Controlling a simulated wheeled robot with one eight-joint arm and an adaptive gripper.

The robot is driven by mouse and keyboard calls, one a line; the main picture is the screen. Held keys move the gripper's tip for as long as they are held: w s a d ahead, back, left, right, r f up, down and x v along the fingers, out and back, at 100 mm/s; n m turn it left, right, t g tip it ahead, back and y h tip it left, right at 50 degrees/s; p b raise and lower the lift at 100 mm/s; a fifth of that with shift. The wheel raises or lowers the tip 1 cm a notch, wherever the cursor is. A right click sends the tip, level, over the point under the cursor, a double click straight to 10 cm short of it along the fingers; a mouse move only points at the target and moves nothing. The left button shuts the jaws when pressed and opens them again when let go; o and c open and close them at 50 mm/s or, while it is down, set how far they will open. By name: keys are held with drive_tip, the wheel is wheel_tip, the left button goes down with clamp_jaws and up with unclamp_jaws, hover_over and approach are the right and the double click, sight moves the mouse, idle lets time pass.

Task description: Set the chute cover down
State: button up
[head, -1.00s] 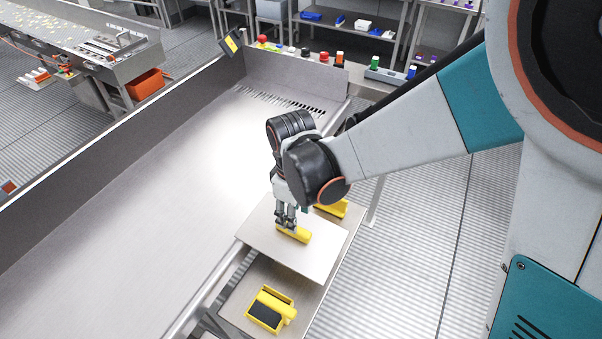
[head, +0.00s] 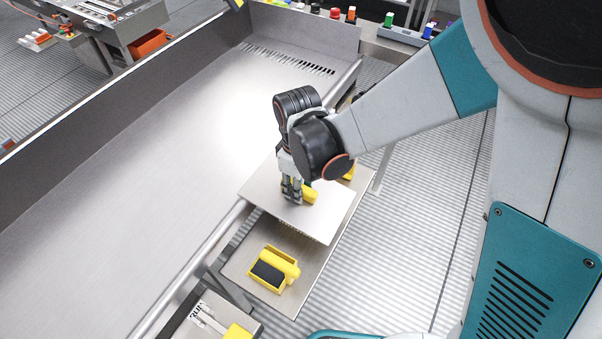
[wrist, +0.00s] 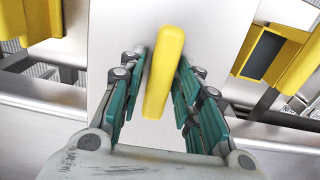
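The chute cover (head: 325,222) is a flat pale metal plate with a yellow bar handle (head: 311,192). It lies over part of the metal shelf beside the chute (head: 190,150). My gripper (head: 291,194) points down at the cover's handle. In the wrist view, my gripper (wrist: 163,70) has its fingers on both sides of the yellow handle (wrist: 165,72), with a narrow gap showing at the left finger. The fingertips' exact contact is hard to see. The cover's underside is hidden.
A yellow holder with a dark pad (head: 272,270) stands on the shelf, in front of the cover. Another yellow piece (head: 349,173) is partly hidden behind it. A lower tray (head: 255,323) sits at the bottom. Open floor (head: 410,210) lies to the right.

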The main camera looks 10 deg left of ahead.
clamp_jaws()
drive_tip(key=shift+r, duration=0.1)
